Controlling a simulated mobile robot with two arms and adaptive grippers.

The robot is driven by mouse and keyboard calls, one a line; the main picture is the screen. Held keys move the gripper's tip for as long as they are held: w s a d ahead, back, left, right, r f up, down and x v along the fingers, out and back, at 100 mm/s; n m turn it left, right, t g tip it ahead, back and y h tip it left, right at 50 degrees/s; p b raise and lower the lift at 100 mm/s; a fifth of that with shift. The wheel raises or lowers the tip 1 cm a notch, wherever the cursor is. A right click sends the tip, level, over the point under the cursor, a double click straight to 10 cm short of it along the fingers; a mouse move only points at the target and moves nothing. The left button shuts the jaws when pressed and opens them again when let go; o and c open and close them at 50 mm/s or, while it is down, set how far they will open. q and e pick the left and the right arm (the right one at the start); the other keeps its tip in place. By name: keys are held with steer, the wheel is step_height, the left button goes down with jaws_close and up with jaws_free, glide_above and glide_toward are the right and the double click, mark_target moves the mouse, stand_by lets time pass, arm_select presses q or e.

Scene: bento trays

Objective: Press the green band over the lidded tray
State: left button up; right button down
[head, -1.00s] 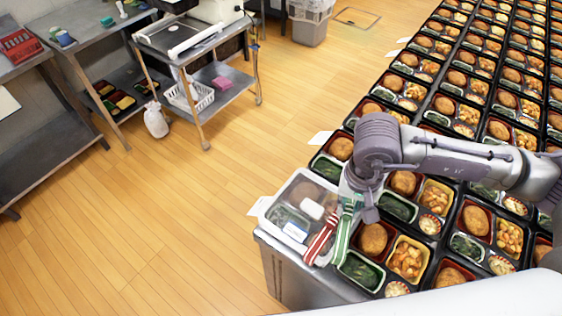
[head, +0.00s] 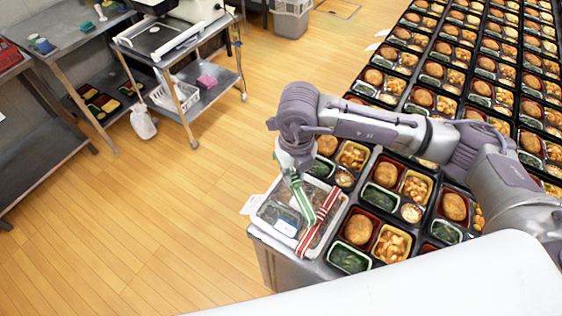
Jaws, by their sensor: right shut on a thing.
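The lidded tray (head: 268,213) sits at the near left corner of the packed table, under a clear lid. A red-and-white striped band (head: 320,221) runs across the tray's right part. The green-and-white striped band (head: 302,198) lies left of the red one in the picture, over the lid, its lower end close to the red band. My right gripper (head: 294,172) points down above the tray's far side, shut on the upper end of the green band. Whether the band touches the lid is unclear. The fingertips are small and partly hidden. My left gripper is not in view.
Rows of open bento trays (head: 381,197) fill the table to the right and behind. A pale card (head: 253,204) sticks out at the table's left edge. Wooden floor (head: 150,235) lies free to the left, with a steel cart (head: 190,100) farther back.

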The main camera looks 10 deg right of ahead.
steer(key=m, duration=0.1)
steer(key=a+m, duration=0.1)
steer(key=m, duration=0.1)
steer(key=w+m, duration=0.1)
steer(key=m, duration=0.1)
steer(key=shift+a+r+p, duration=0.15)
steer(key=shift+r+p, duration=0.2)
steer(key=shift+w+a+f+m+b, duration=0.2)
steer(key=shift+f+m+b, duration=0.15)
steer(key=shift+f+m, duration=0.5)
steer(key=shift+w+a+f+m+b, duration=0.1)
steer(key=shift+a+f+m+b, duration=0.25)
steer(key=shift+m, duration=0.85)
steer(key=shift+w+a+f+m+b, duration=0.1)
steer(key=shift+f+m+b, duration=0.2)
steer(key=shift+f+m, duration=0.6)
steer(key=shift+f+b, duration=0.4)
steer(key=shift+b, duration=0.1)
steer(key=shift+d, duration=0.1)
steer(key=shift+f+b, duration=0.15)
steer(key=shift+b, duration=0.15)
steer(key=shift+f, duration=0.2)
